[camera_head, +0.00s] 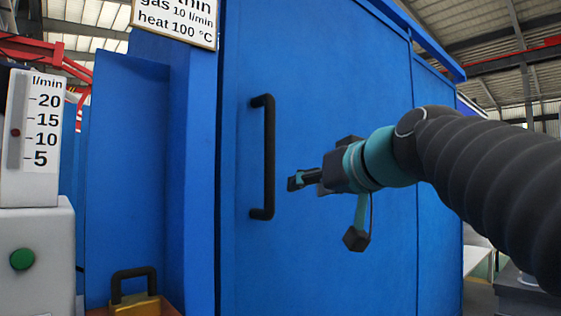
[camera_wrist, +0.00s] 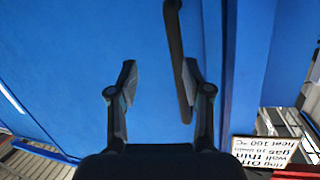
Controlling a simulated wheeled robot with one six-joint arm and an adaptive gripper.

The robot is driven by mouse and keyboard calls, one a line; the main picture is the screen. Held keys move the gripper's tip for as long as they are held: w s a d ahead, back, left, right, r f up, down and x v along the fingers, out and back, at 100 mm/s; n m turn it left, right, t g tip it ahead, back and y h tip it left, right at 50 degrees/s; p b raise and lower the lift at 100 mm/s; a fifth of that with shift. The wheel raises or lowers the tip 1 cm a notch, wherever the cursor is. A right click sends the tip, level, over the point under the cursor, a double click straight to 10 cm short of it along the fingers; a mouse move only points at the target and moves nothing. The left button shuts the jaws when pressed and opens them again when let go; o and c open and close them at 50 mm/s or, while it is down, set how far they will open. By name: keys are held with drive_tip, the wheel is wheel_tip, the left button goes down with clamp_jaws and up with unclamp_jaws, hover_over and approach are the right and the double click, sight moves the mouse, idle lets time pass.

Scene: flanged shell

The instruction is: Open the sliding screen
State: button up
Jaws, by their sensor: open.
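The sliding screen (camera_head: 335,90) is a large flat blue panel that fills the middle of the head view; it also fills much of the wrist view (camera_wrist: 70,60). A black upright bar handle (camera_head: 269,150) is fixed near its left edge. My gripper (camera_head: 296,181) is open and empty, a little right of the handle's lower half, with a visible gap in the head view. In the wrist view my gripper (camera_wrist: 158,75) has its fingers spread, and the handle (camera_wrist: 174,35) runs close beside the right finger, partly overlapping it. The depth between finger and handle is unclear.
A flow gauge (camera_head: 35,135) on a grey box with a green button (camera_head: 22,259) stands at the left. A sign (camera_head: 178,18) hangs above left, and a yellow block with a black handle (camera_head: 135,290) sits low at left. Blue panels flank the screen.

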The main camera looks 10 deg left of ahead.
drive_tip(key=n+t+y, duration=0.1)
drive_tip(key=n+y, duration=0.1)
approach(273, 143)
drive_tip(key=v, duration=0.2)
drive_tip(key=shift+t, duration=0.3)
drive_tip(key=p+x, duration=0.1)
drive_tip(key=x, duration=0.5)
drive_tip(key=p+x, duration=0.1)
drive_tip(key=x, duration=0.6)
drive_tip(key=shift+a+f, duration=0.2)
drive_tip(key=shift+a, duration=0.05)
clamp_jaws()
